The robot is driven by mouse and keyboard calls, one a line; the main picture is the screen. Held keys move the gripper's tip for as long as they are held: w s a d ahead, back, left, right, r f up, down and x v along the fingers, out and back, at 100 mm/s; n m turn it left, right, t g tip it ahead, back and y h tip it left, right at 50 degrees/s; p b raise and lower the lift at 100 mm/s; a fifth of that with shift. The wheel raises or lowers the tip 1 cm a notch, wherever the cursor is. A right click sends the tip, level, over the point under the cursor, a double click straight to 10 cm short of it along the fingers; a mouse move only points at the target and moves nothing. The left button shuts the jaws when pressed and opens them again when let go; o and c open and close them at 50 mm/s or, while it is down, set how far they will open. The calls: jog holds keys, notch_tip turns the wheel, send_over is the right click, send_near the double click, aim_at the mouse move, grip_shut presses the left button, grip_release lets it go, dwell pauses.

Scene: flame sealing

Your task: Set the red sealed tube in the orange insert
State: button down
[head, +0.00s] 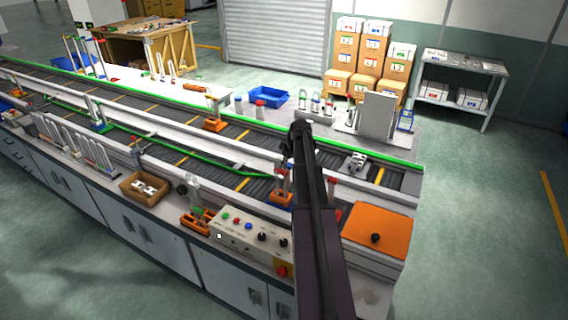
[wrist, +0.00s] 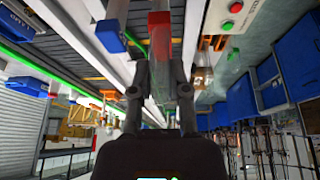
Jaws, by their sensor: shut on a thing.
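In the wrist view my gripper (wrist: 160,88) has its two dark fingers closed around a slim tube. The red part of this red sealed tube (wrist: 159,22) shows at the top of the view, with a paler stretch below it. In the head view my dark arm covers most of the gripper, and I cannot clearly make out the held tube there. An orange insert (head: 281,199) sits on the conveyor, just left of my arm. Another orange holder (head: 213,125) is farther back on the conveyor. The tube's contact with any insert cannot be seen.
A control box (head: 250,237) with buttons and an orange-topped box (head: 377,229) stand on the front counter. A cardboard box (head: 145,187) and an orange rack (head: 196,221) are to their left. A blue bin (head: 268,97) lies behind the conveyor.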

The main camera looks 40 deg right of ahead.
jog(key=shift+f+b, duration=1.2)
jog(key=shift+f, duration=0.05)
dwell(0.8)
jog(key=shift+d, duration=0.1)
jog(key=c, duration=0.5)
grip_release()
jog(key=shift+c, duration=0.2)
jog(key=shift+r, duration=0.15)
